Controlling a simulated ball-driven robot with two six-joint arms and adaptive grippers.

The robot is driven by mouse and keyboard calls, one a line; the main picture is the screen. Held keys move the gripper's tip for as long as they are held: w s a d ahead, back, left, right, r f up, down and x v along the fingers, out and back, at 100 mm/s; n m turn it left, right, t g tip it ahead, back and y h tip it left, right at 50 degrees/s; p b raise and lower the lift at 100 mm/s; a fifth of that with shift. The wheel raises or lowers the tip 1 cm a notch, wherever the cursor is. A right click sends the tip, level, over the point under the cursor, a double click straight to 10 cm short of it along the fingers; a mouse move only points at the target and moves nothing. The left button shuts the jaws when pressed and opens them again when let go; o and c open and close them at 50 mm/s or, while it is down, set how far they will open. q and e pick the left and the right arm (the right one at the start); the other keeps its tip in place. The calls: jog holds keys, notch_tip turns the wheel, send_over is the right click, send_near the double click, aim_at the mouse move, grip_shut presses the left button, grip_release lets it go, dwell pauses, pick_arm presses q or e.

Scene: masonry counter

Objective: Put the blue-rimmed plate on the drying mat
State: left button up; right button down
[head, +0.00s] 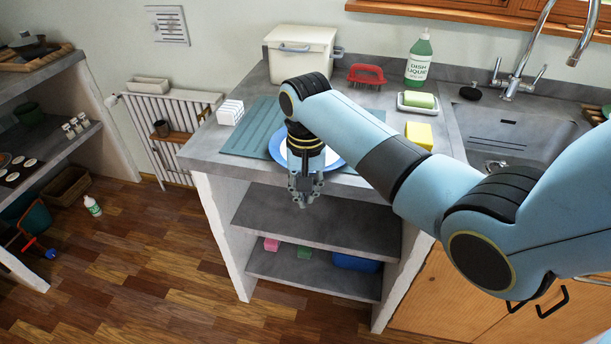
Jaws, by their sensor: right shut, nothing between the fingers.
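The teal ribbed drying mat (250,128) is spread on the counter. The plate's left side overlaps the mat in the picture and appears to lie on it; the arm hides the rest of their overlap. My right gripper (303,201) points down, shut and empty, in front of the plate and the counter's front edge as seen here. My left gripper is not in view.
A white bin (300,62), red brush (367,75), dish liquid bottle (418,60), green soap on a dish (418,101) and yellow sponge (419,134) stand around the mat. The sink (510,130) is at right.

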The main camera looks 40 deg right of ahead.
jog(key=w+d, duration=0.2)
jog(key=w, duration=0.1)
jog(key=shift+w+d+r, duration=0.1)
jog(key=shift+d+r, duration=0.05)
jog(key=shift+w+d+b, duration=0.25)
jog(key=shift+w+d, duration=0.2)
jog(key=shift+w, duration=0.25)
jog(key=shift+w+d+b, duration=0.25)
jog(key=shift+w+d, duration=0.2)
jog(key=shift+w, duration=0.2)
